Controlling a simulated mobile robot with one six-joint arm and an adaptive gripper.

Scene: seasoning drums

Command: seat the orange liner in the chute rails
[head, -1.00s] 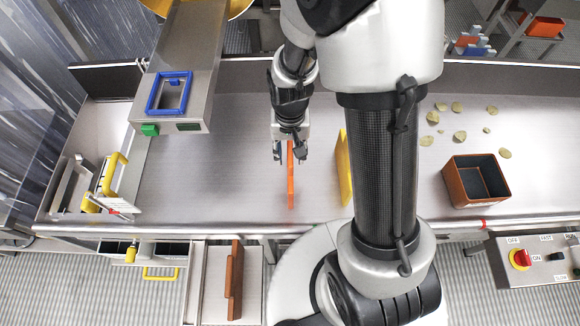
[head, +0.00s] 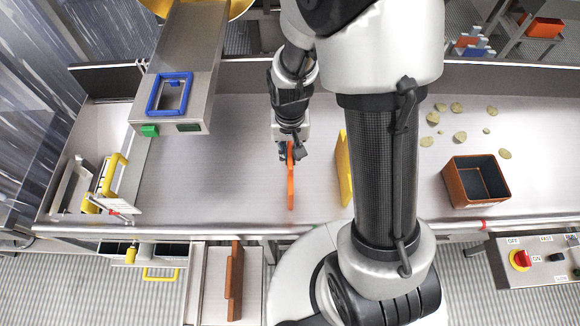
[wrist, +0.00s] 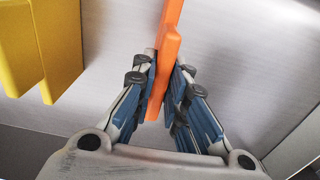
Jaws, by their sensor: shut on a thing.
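The orange liner (head: 291,185) is a thin upright panel standing on the steel table, seen nearly edge-on in the head view. My gripper (head: 290,152) is at its far end, with the fingers closed on it. In the wrist view the liner (wrist: 168,45) runs between the blue-padded fingers of my gripper (wrist: 166,88), which press on both faces. A steel chute (head: 193,60) with a blue frame (head: 170,93) stands at the upper left. I cannot make out for certain which parts are the chute rails.
A yellow panel (head: 344,170) stands close to the right of the liner; it also shows in the wrist view (wrist: 20,45). A brown open box (head: 477,181) and several beige lumps (head: 459,137) are further right.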

